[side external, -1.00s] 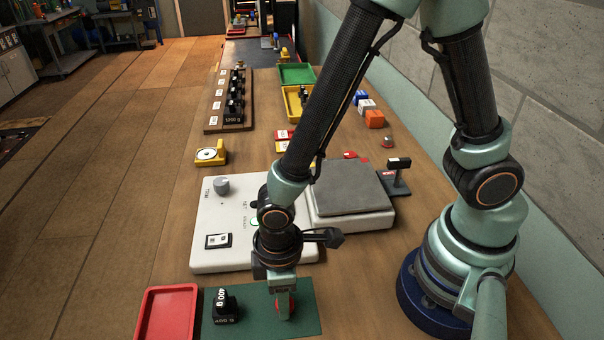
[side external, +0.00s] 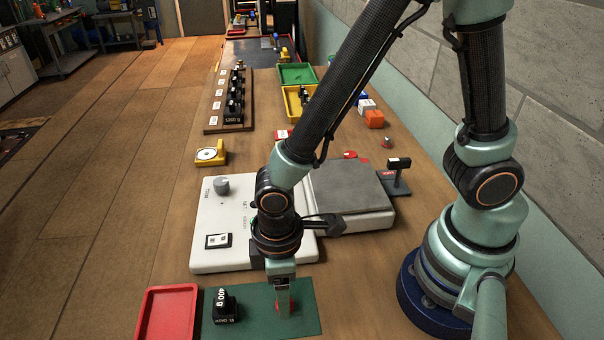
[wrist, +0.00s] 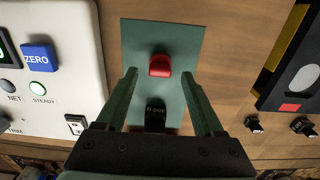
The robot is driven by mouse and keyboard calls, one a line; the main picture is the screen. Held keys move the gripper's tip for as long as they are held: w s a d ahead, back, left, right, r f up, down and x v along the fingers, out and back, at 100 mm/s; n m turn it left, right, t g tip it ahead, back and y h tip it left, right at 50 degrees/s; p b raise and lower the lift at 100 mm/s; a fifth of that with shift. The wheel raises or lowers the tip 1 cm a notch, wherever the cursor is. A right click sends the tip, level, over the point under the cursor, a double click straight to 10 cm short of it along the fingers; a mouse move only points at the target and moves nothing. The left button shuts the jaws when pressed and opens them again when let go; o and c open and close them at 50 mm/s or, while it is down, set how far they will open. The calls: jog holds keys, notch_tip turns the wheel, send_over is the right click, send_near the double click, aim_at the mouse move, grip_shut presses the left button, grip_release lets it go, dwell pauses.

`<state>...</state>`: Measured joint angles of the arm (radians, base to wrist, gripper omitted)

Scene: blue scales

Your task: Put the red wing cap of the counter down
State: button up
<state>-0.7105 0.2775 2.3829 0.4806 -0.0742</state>
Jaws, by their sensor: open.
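The red wing cap (wrist: 160,66) sits on the green mat (wrist: 135,35) in the wrist view, just beyond and between my fingertips. My gripper (wrist: 160,76) is open, with a finger on each side and a gap to the cap. In the side view my gripper (side external: 283,312) points down low over the right part of the mat (side external: 255,325), and its finger hides most of the red cap (side external: 296,307). A black weight marked 400 g (side external: 225,307) stands on the mat to the left of my gripper.
A red tray (side external: 148,315) lies left of the mat. The white scale (side external: 215,252) with its grey plate (side external: 345,187) stands close behind.

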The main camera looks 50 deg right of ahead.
notch_tip(320, 180, up, 9)
jog(key=w+d+r+m+t, duration=0.2)
jog(key=d+r, duration=0.4)
jog(key=d, duration=0.3)
jog(key=w+d+r+m+t, duration=0.3)
jog(key=d+r+m, duration=0.3)
jog(key=d, duration=0.4)
jog(key=shift+w+d+r+m+t, duration=0.15)
jog(key=shift+w+r+m+t, duration=0.15)
jog(key=shift+w+m, duration=0.25)
